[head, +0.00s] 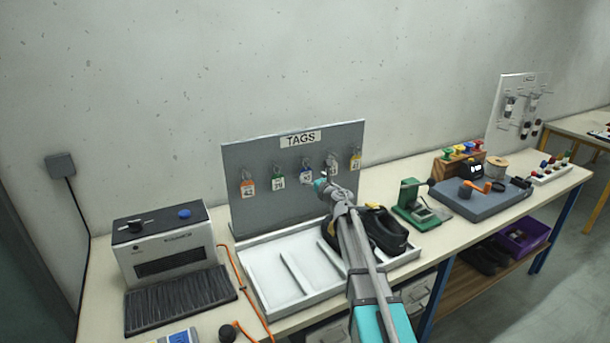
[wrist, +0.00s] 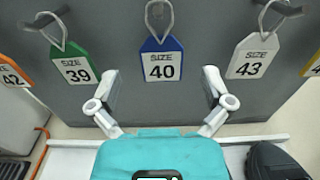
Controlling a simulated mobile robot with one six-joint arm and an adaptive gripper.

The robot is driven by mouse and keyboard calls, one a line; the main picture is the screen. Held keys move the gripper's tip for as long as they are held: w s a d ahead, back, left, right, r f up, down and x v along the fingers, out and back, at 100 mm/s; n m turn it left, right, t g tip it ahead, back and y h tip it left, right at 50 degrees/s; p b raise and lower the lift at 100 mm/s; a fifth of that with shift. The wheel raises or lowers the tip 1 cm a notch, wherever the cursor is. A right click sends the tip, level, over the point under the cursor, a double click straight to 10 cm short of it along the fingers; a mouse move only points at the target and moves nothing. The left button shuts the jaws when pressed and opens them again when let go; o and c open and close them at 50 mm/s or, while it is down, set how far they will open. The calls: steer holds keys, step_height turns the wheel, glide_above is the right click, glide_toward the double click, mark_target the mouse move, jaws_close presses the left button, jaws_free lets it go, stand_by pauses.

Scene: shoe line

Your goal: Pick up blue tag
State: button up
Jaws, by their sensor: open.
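The blue tag (wrist: 161,59), marked SIZE 40, hangs by its loop from a hook on the grey tag board (wrist: 215,20). In the head view the blue tag (head: 306,174) is on the board marked TAGS, between the green tag and the white tag. My gripper (wrist: 160,90) is open in the wrist view, its two fingers apart below and either side of the blue tag. Nothing is between the fingers. In the head view my gripper (head: 323,184) is in front of the board, close to the blue tag; its fingers are hard to make out.
A green tag (wrist: 74,62) and a white tag (wrist: 252,57) hang on either side; orange (head: 248,188) and yellow (head: 355,162) tags hang at the ends. Below is a white divided tray (head: 262,286) with a dark shoe (head: 385,232). A grey machine (head: 168,250) stands left.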

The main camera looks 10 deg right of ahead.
mark_target(306, 172)
stand_by(0.3)
steer(key=shift+f+x, duration=0.15)
steer(key=shift+x, duration=1.2)
steer(key=shift+f+x, duration=0.1)
steer(key=shift+x, duration=1.2)
steer(key=c, duration=0.8)
